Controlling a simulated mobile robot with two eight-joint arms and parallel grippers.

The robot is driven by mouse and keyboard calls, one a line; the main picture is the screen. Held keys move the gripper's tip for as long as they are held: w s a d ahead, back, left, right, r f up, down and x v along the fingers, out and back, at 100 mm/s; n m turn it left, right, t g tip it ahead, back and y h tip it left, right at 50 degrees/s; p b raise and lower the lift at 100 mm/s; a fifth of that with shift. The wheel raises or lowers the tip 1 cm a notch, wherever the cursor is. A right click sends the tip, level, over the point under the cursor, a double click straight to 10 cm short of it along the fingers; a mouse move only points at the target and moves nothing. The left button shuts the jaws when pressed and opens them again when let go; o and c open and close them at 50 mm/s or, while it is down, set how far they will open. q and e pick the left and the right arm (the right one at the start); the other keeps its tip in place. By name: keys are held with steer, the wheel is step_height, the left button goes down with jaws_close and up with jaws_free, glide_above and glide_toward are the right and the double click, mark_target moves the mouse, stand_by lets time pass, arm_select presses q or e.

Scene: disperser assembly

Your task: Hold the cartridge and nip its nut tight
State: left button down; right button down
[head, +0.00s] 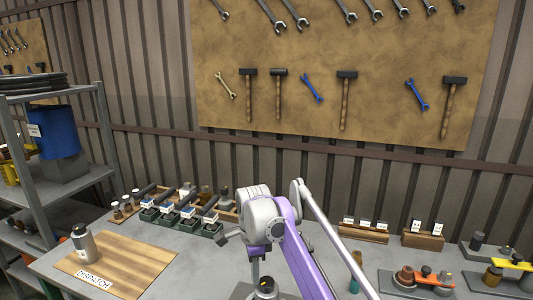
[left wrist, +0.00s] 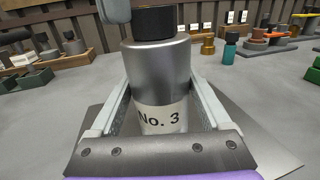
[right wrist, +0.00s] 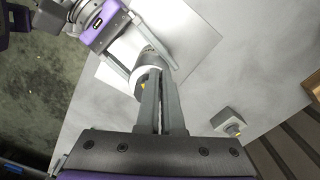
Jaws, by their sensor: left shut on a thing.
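The cartridge (left wrist: 158,75) is a silver cylinder with a white "No. 3" label and a black nut (left wrist: 155,22) on top. It stands upright in the left wrist view. My left gripper (left wrist: 160,100) is shut around its body, one finger on each side. In the head view only the cartridge's top (head: 266,286) shows, at the bottom edge. My right gripper (right wrist: 162,75) has its fingers almost together, with its tips close by the cartridge's upper end. One grey fingertip shows just above the nut's left side in the left wrist view. The fingers hide any contact.
Another silver cartridge (head: 83,244) stands on the wooden DISPATCH board (head: 130,268) at left. Green trays (head: 212,229) and wooden racks (head: 362,234) line the back of the table. Orange-topped fixtures (head: 412,279) stand at right. A small teal-bodied bottle (left wrist: 229,52) stands behind the cartridge.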

steer(key=shift+w, duration=0.1)
steer(key=shift+a, duration=0.2)
steer(key=shift+r, duration=0.1)
step_height(320, 180, up, 6)
steer(key=s+r, duration=0.1)
steer(key=s, duration=0.1)
step_height(320, 180, down, 7)
steer(key=shift+f, duration=0.15)
stand_by(0.5)
steer(key=shift+d, duration=0.45)
stand_by(0.6)
steer(key=shift+w, duration=0.6)
stand_by(0.4)
steer(key=shift+a, duration=0.15)
